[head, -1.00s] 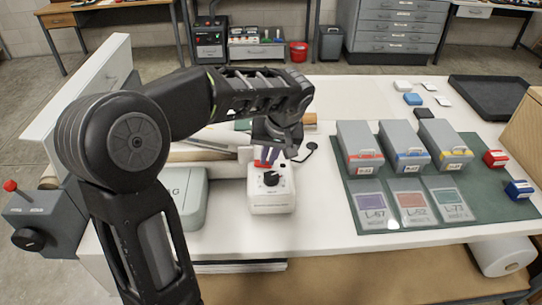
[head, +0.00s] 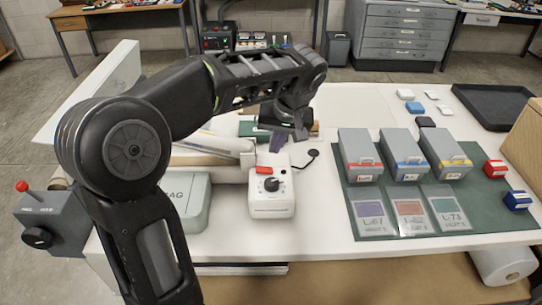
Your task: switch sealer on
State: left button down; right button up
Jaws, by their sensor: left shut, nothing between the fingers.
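The sealer, a white box (head: 272,203), stands near the table's front edge, with a black dial (head: 271,185) on its top. My left gripper (head: 278,143) is shut and empty. It hangs just behind and above the sealer, apart from the switch, with its fingers pointing down. My right gripper is not in view.
A grey-green case (head: 186,203) stands left of the sealer. A grey box with a red-knobbed lever (head: 37,222) is at far left. Several grey boxes (head: 360,150) and labelled bags stand on a green mat (head: 345,205) to the right.

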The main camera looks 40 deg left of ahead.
pick_arm(q)
jog(key=v, duration=0.6)
jog(key=shift+w+p, duration=0.2)
jog(key=shift+p, duration=0.15)
jog(key=shift+d, duration=0.1)
